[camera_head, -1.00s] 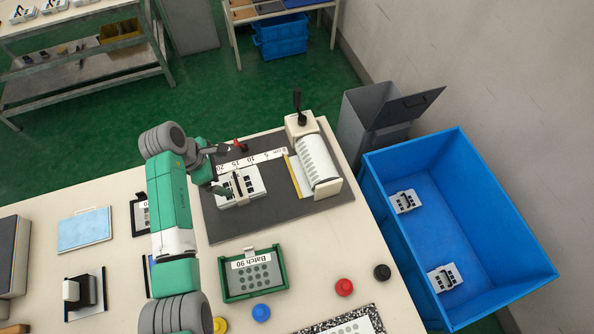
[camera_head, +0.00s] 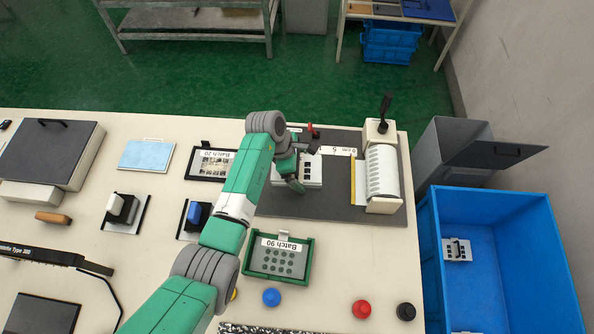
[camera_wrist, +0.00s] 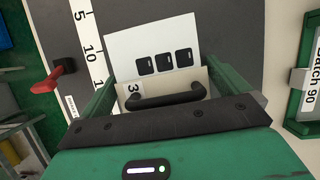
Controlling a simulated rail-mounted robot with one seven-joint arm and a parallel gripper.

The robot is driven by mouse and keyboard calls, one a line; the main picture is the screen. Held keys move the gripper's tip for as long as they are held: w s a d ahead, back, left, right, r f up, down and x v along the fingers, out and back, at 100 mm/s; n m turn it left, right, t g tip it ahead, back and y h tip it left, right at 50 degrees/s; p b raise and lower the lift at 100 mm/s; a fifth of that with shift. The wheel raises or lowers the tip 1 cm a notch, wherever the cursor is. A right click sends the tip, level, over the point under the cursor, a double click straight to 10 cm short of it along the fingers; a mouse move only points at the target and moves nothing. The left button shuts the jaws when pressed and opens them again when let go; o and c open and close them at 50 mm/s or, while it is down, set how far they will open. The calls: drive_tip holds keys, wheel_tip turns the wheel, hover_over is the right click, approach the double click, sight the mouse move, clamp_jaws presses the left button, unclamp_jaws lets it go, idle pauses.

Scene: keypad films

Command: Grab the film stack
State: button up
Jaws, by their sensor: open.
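The film stack (camera_head: 312,172) is a white sheet block with black squares, lying on the dark cutting mat. In the wrist view the stack (camera_wrist: 150,45) shows three black key squares. A cream clip (camera_wrist: 195,80) marked 3, with a black bar handle (camera_wrist: 165,98), sits at its near edge. My gripper (camera_wrist: 155,85) is open, with one green finger on each side of the clip and handle. I cannot tell whether the fingers touch it. In the head view my gripper (camera_head: 298,168) is over the stack's left part and hides some of it.
A white roll (camera_head: 382,172) in a holder stands right of the stack on the mat (camera_head: 335,205). A red lever (camera_wrist: 52,80) and a ruler strip (camera_wrist: 88,35) lie beside it. A green Batch 90 tray (camera_head: 279,276) is in front. A blue bin (camera_head: 500,210) stands right.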

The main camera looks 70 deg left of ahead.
sight(305, 168)
drive_tip(key=shift+c, duration=0.2)
drive_tip(key=c, duration=0.8)
drive_tip(key=shift+c, duration=0.2)
drive_tip(key=shift+r, duration=0.2)
wheel_tip(305, 168, up, 3)
drive_tip(key=shift+r+p, duration=0.15)
drive_tip(key=shift+p, duration=0.65)
drive_tip(key=s+p, duration=0.1)
drive_tip(key=s, duration=0.4)
drive_tip(key=s+a+r, duration=0.1)
drive_tip(key=s, duration=0.4)
drive_tip(key=s+p, duration=0.1)
drive_tip(key=s, duration=0.5)
drive_tip(key=shift+a+r+p, duration=0.15)
drive_tip(key=shift+p, duration=0.15)
